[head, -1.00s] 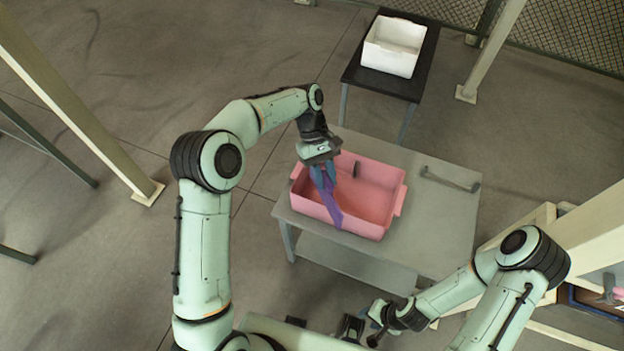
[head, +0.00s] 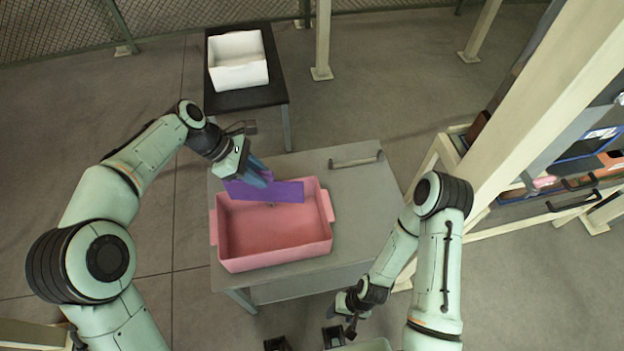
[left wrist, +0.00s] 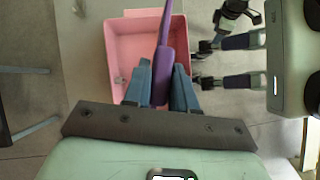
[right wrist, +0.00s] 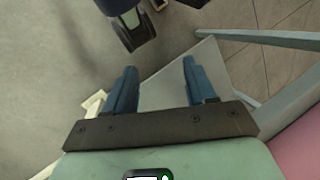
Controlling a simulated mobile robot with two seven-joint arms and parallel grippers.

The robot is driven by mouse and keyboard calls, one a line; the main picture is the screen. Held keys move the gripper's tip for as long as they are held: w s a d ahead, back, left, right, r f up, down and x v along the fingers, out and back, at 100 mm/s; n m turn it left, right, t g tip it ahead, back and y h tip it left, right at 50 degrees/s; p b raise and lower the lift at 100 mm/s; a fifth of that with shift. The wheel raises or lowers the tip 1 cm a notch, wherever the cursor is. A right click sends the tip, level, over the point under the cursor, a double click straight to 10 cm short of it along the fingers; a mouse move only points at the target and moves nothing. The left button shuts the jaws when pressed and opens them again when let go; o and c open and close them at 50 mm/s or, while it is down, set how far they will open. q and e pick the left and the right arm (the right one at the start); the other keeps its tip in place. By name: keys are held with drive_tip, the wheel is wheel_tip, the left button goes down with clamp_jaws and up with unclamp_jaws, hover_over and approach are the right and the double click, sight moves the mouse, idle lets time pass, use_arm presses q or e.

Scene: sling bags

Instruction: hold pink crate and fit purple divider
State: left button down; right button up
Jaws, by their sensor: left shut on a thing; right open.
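My left gripper (head: 258,180) is shut on the purple divider (head: 285,191), which lies roughly level across the crate's far side. I cannot tell if it touches the crate. In the left wrist view the divider (left wrist: 163,62) stands edge-on between the blue fingers, over the crate (left wrist: 126,50). My right gripper (right wrist: 160,80) is open and empty, off the crate's near right side; a pink crate edge (right wrist: 302,145) shows in the right wrist view.
The grey table (head: 372,215) has a dark handle (head: 356,161) at its far right, with bare top around it. A white bin (head: 238,73) stands on a black table behind. A beige post (head: 540,110) and a shelf with goods stand to the right.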

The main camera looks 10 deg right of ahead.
drive_tip(key=w+a+r+n+g, duration=0.1)
drive_tip(key=w+a+r+g, duration=0.1)
drive_tip(key=w+r, duration=0.35)
wheel_tip(320, 180, up, 21)
drive_tip(key=n+t+h, duration=0.3)
drive_tip(key=h, duration=0.1)
hover_over(327, 205)
wheel_tip(327, 205, down, 12)
drive_tip(key=shift+r, duration=0.1)
clamp_jaws()
